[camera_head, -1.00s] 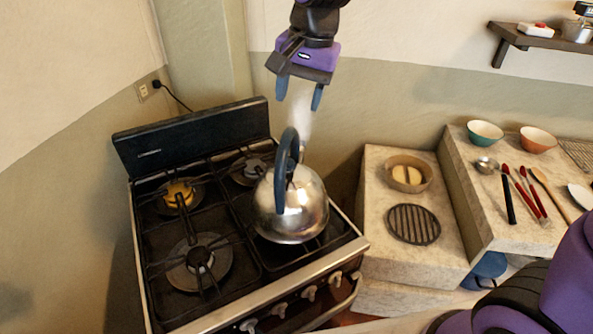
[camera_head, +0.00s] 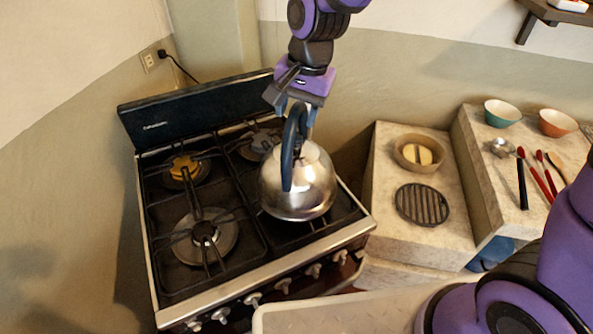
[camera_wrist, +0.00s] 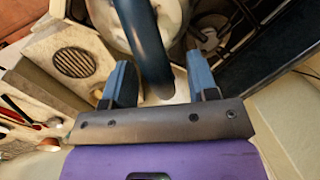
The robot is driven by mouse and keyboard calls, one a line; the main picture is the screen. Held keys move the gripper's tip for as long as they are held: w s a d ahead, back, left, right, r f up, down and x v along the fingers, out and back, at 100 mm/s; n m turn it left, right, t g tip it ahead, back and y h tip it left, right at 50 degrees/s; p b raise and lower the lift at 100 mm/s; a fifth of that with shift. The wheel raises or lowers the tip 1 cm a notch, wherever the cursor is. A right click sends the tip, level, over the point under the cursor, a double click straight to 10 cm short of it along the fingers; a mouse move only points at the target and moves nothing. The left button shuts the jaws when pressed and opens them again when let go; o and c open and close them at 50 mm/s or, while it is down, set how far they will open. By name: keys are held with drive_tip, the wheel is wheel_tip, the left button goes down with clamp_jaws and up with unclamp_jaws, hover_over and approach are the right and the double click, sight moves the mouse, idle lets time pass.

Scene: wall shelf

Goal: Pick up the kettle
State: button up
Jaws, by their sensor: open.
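A shiny steel kettle (camera_head: 305,188) with a tall dark blue arched handle (camera_head: 288,150) stands upright on the front right burner of the stove. My gripper (camera_head: 297,112) is just above and behind the kettle, its fingers pointing down by the top of the handle. In the wrist view my gripper (camera_wrist: 160,88) is open, with one blue finger on each side of the handle (camera_wrist: 143,42). The fingers appear apart from the handle. The kettle body (camera_wrist: 178,20) shows beyond it, partly hidden by the handle.
The black stove (camera_head: 160,235) has other burners free of pots. To the right, a stone counter (camera_head: 385,160) holds a round bowl (camera_head: 418,153) and a dark round grill (camera_head: 422,205). Utensils and two bowls (camera_head: 502,113) lie farther right. A wall shelf (camera_head: 560,14) is at top right.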

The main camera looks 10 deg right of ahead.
drive_tip(key=shift+w+a+f, duration=0.1)
drive_tip(key=shift+a+f, duration=0.05)
drive_tip(key=shift+f, duration=0.8)
clamp_jaws()
drive_tip(key=shift+r, duration=0.2)
